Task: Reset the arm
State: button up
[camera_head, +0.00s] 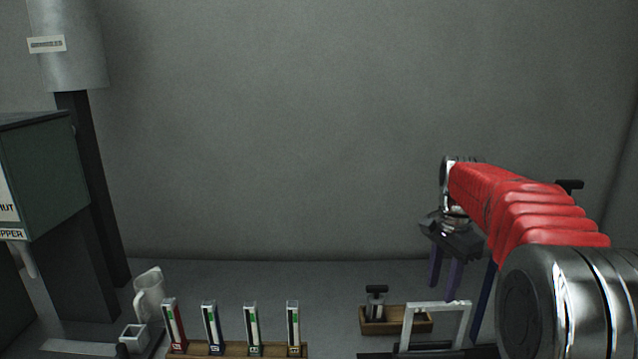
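My arm comes in from the lower right, with a red ribbed sleeve and shiny metal joints, and bends down at its far end. My gripper (443,283) hangs below that end in the middle right of the head view. Its purple fingers point down and stand apart, with nothing seen between them. It is above and behind the wooden box and the pale frame. The red sleeve and the big near joint hide part of the right side.
A wooden rack (236,350) holds several upright coloured cartridges. A wooden box (411,325) holds a dark-handled tool (376,303). A pale frame (462,322) stands beside it. A white jug (149,294) and small white container (133,337) are left. A green cabinet (45,172) stands far left.

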jog(key=s+a+n+t, duration=0.1)
jog(key=s+a+n, duration=0.3)
jog(key=s, duration=0.5)
jog(key=s+a+f+n+t, duration=0.1)
jog(key=s+a+n, duration=0.3)
jog(key=s, duration=0.6)
jog(key=s+a+n+t, duration=0.3)
jog(key=s+a+n, duration=0.1)
jog(key=s, duration=0.5)
jog(key=shift+s+f+n, duration=0.3)
jog(key=shift+n, duration=0.5)
jog(key=shift+a, duration=0.15)
jog(key=shift+a, duration=0.2)
